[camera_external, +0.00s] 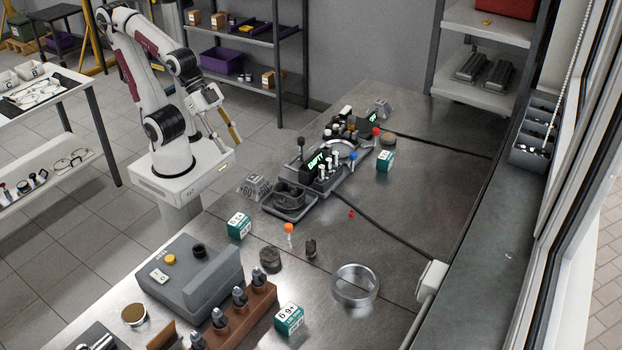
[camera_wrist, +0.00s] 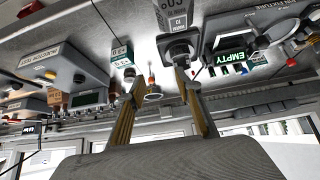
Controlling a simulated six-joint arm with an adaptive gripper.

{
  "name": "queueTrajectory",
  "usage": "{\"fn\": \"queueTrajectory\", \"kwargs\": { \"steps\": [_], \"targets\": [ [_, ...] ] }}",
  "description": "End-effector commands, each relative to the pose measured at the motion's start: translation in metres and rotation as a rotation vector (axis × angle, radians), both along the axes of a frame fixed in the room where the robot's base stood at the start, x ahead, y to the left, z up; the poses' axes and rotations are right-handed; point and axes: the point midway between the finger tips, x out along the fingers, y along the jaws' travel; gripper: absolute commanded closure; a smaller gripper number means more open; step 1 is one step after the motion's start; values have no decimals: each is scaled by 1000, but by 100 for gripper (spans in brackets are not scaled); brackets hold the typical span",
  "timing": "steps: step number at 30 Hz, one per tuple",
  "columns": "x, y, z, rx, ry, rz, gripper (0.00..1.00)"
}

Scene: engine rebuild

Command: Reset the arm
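My arm (camera_external: 150,70) stands on its white base at the left of the workbench in the external view, folded with its forearm hanging down. My gripper (camera_external: 236,138) is at the bench's left edge, raised and clear of the parts. In the wrist view my gripper (camera_wrist: 160,80) has two yellowish fingers spread apart, with nothing held between them. That view is upside down, with the bench (camera_wrist: 95,20) along the top. The metal workbench (camera_external: 400,220) carries the engine parts.
A fixture with a green "EMPTY" display (camera_external: 315,160) stands mid-bench. A grey tester box (camera_external: 185,275) and a wooden rack (camera_external: 262,303) are at the front. A metal ring (camera_external: 355,287), teal boxes (camera_external: 239,225) and small parts lie around. The far right bench is mostly clear.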

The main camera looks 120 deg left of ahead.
Motion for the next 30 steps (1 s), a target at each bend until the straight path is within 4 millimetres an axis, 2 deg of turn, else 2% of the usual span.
{"fn": "queueTrajectory", "kwargs": {
  "steps": [6, 12, 18, 30],
  "targets": [
    [-51, 9, 5, 6, 80, 23, 66],
    [-83, 13, 4, 9, 136, 34, 66],
    [-93, 14, 4, 10, 154, 38, 66],
    [-93, 14, 4, 11, 153, 37, 66]
  ]
}}
